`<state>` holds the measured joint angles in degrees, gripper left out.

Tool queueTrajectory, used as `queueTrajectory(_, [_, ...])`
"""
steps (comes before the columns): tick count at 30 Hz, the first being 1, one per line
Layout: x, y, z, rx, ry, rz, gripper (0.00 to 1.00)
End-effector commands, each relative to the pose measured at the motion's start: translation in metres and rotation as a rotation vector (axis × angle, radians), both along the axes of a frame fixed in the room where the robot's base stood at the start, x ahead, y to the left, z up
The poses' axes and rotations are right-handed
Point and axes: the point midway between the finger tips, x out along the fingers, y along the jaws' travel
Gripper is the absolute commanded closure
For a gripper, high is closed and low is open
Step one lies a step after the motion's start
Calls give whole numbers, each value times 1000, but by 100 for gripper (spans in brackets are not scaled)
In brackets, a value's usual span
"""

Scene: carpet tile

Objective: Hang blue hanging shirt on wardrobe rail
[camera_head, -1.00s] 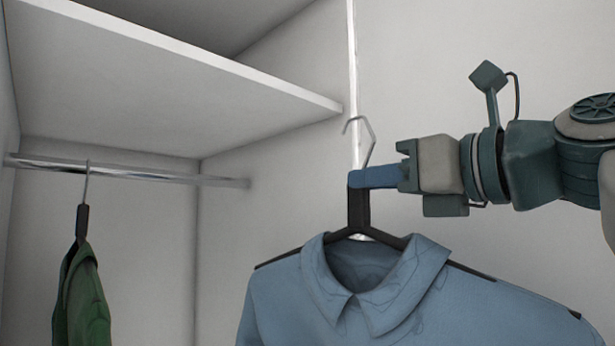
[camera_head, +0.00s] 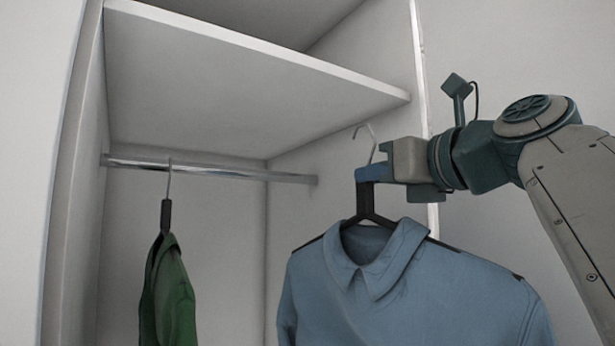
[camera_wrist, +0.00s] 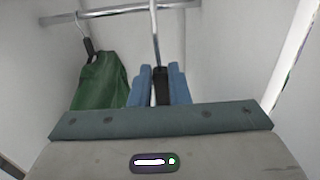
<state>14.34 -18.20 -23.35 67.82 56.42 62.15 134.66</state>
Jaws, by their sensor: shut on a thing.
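The blue shirt (camera_head: 400,285) hangs on a black hanger (camera_head: 362,203) with a metal hook (camera_head: 364,140). My gripper (camera_head: 366,174) is shut on the hanger's black neck, just below the hook. The hook is free in the air, to the right of the wardrobe rail (camera_head: 220,171) in the head view and apart from it. The rail also shows along the top of the wrist view (camera_wrist: 115,11). In the wrist view my blue fingers (camera_wrist: 160,86) stand on both sides of the black neck; the shirt is hidden there.
A green garment (camera_head: 168,295) hangs from the rail on its own hanger, left of the blue shirt. A white shelf (camera_head: 250,80) lies above the rail. The wardrobe's right wall edge (camera_head: 420,60) is behind my gripper. The rail right of the green garment is bare.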

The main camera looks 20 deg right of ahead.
Motion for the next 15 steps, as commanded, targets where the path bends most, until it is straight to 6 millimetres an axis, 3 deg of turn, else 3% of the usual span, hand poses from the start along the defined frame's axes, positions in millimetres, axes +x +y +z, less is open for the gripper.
queueTrajectory(15, [61, 12, 0, 0, 0, 1, 100])
